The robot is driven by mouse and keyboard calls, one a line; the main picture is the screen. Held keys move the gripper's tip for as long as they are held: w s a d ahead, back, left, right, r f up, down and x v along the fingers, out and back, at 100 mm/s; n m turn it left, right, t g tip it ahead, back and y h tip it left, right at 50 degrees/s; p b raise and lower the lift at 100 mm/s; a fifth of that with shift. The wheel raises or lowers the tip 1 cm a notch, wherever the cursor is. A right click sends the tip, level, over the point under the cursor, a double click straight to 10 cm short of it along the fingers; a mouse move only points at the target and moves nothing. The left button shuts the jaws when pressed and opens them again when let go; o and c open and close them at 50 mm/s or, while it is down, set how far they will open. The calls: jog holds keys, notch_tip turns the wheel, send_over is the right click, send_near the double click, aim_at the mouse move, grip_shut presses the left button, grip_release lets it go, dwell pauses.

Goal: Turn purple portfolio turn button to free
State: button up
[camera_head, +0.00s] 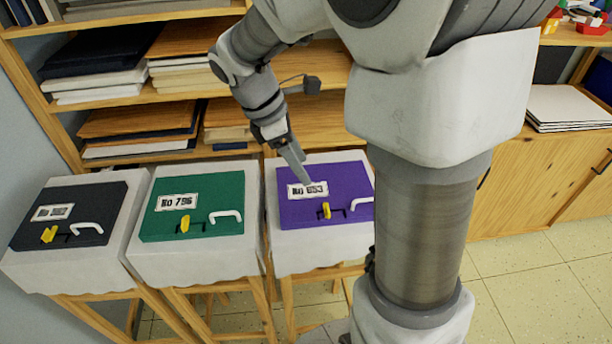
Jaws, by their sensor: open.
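The purple portfolio (304,209) lies on a cloth-covered stand at the right of a row of three, partly hidden at its right by my arm. It bears a white label reading No 653, partly covered by my gripper. Its yellow turn button (326,211) sits near its front edge on a short dark bar, left of a white handle (360,203). My gripper (303,178) is above the label, behind the button in the picture and apart from it. It is open, and nothing shows between its fingers.
A green portfolio (215,186) and a black portfolio (85,203), each with a yellow button and white handle, lie on stands to the left. Wooden shelves (185,96) with stacked boards rise behind. A low cabinet (515,185) stands right; tiled floor (520,300) there is clear.

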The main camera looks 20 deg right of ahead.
aim_at(328, 209)
jog(key=b+x, duration=0.1)
jog(key=x, duration=1.3)
jog(key=shift+s+d+f, duration=0.1)
jog(key=shift+f, duration=0.25)
grip_shut()
